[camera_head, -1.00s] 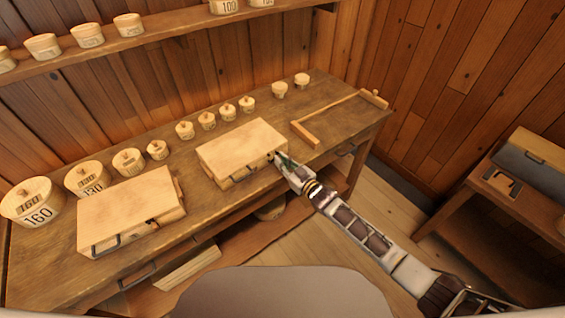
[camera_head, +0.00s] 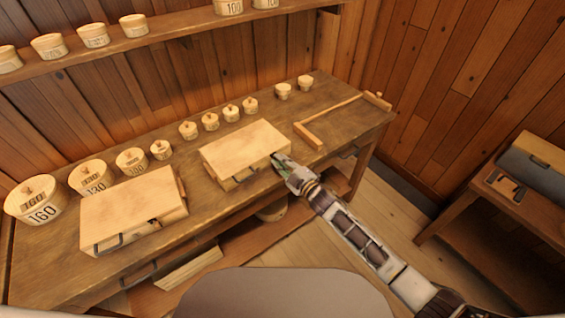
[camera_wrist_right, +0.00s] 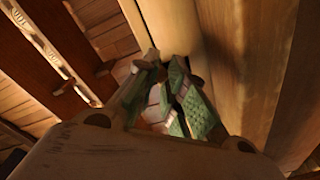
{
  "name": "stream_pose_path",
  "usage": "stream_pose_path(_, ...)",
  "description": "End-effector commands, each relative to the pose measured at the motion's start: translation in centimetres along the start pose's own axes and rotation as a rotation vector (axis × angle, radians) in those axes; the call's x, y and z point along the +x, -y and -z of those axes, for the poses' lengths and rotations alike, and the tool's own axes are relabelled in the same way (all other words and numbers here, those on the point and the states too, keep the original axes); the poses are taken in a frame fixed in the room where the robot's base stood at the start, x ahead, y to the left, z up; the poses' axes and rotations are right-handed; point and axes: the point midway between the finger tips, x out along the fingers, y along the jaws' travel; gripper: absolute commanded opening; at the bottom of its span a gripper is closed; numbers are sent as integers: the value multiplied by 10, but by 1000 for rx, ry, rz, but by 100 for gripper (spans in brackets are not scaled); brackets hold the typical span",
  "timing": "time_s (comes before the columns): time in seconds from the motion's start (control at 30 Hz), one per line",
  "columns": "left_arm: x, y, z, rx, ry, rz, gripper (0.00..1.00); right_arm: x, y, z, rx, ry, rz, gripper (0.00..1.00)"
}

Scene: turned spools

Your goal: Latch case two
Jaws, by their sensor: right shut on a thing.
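Two closed, pale wooden cases lie on the workbench: a larger one at the left (camera_head: 133,207) and a smaller one in the middle (camera_head: 243,146). Each has a dark handle on its front side. I cannot read which is case two. My right gripper (camera_head: 277,160) is at the right end of the middle case's front side, shut on a small part there, seemingly its latch. In the right wrist view, the green finger pads (camera_wrist_right: 180,95) are close together beside a pale wooden face. They largely hide the held part. My left gripper is not in view.
Lidded round boxes, some numbered, stand in a row (camera_head: 131,160) behind the cases on the workbench (camera_head: 60,272). A wooden frame-like tool (camera_head: 335,120) lies at the bench's right end. A shelf with more boxes runs above. A side table (camera_head: 510,205) stands at the right.

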Motion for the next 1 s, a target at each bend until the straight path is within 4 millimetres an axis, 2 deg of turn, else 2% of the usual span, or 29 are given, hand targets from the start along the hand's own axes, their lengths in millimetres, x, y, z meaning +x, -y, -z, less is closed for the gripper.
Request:
stream_pose_path(0.6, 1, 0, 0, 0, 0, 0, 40, 0, 1, 2, -58, 0, 1, 0)
stream_pose_path(0.63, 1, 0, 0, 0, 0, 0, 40, 0, 1, 2, -57, 0, 1, 14)
stream_pose_path(0.8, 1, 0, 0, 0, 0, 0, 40, 0, 1, 2, -57, 0, 1, 36)
stream_pose_path(1.0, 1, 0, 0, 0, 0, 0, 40, 0, 1, 2, -57, 0, 1, 37)
